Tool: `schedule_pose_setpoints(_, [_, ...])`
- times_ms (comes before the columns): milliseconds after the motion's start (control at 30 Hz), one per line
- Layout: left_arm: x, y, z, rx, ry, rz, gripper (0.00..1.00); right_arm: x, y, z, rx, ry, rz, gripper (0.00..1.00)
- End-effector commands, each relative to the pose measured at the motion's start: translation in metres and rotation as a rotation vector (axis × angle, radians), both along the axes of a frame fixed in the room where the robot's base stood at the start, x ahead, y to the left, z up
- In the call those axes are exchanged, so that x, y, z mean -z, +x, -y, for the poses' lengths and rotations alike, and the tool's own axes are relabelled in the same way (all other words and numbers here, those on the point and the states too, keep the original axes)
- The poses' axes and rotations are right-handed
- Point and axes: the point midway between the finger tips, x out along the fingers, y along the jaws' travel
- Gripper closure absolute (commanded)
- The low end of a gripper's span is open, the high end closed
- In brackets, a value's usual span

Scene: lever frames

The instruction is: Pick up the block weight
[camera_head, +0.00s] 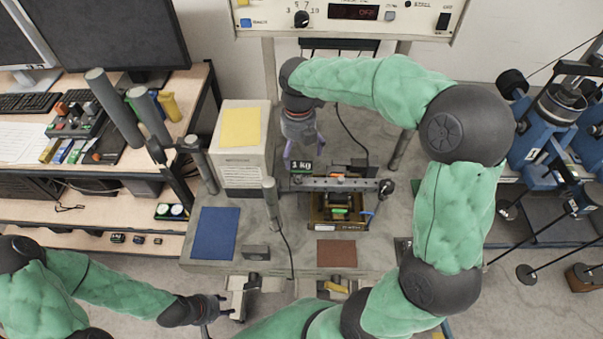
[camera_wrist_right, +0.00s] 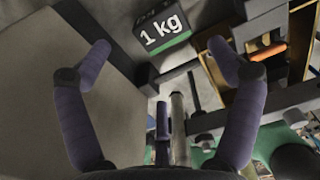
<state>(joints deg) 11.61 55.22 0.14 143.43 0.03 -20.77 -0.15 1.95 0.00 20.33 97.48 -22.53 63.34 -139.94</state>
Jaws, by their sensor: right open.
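The block weight is a dark block with a green band and a white "1 kg" label (camera_head: 302,166). It sits at the left end of the metal lever frame on the grey bench. In the right wrist view the block weight (camera_wrist_right: 162,34) shows at the top middle, beyond and between my fingertips. My right gripper (camera_head: 303,152) is open and empty, just above and behind the block, with its purple fingers (camera_wrist_right: 158,52) spread apart. I see no contact. My left gripper (camera_head: 217,309) is low at the front, away from the block; its jaws are too small to read.
A beige box with a yellow sheet (camera_head: 240,127) stands close left of my right gripper. A metal lever bar (camera_head: 335,184) and a wooden tray (camera_head: 318,214) holding small parts lie to the right. A blue sheet (camera_head: 214,235), a small grey block (camera_head: 255,252) and a brown sheet (camera_head: 337,253) lie in front.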

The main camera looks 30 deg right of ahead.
Motion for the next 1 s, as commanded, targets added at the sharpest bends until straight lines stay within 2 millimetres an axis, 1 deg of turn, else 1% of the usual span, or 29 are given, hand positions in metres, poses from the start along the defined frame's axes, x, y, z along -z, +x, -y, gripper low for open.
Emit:
schedule_pose_setpoints(33, [0.004,0.0,0.0,0.0,0.0,0.0,0.6,0.011,0.0,0.0,0.0,0.0,-0.002,0.09])
schedule_pose_setpoints(100, [0.006,0.0,0.0,0.0,0.0,0.0,0.6,0.02,-0.001,0.0,-0.001,-0.001,-0.003,0.09])
schedule_pose_setpoints(200, [0.009,0.0,0.0,0.0,0.0,0.0,0.6,0.029,0.0,0.0,-0.001,0.0,-0.001,0.09])
schedule_pose_setpoints(433, [0.013,0.0,0.0,0.0,0.0,0.0,0.6,0.039,-0.001,0.002,0.0,-0.001,-0.001,0.09])
schedule_pose_setpoints(733, [0.03,0.0,0.0,0.0,0.0,0.0,0.6,0.079,-0.004,0.006,-0.001,0.0,-0.002,0.09])
schedule_pose_setpoints(833, [0.031,0.0,0.0,0.0,0.0,0.0,0.6,0.084,-0.003,0.006,0.0,0.0,0.0,0.09])
schedule_pose_setpoints(1000, [0.03,0.0,0.0,0.0,0.0,0.0,0.6,0.083,-0.003,0.006,-0.001,0.0,0.0,0.09])
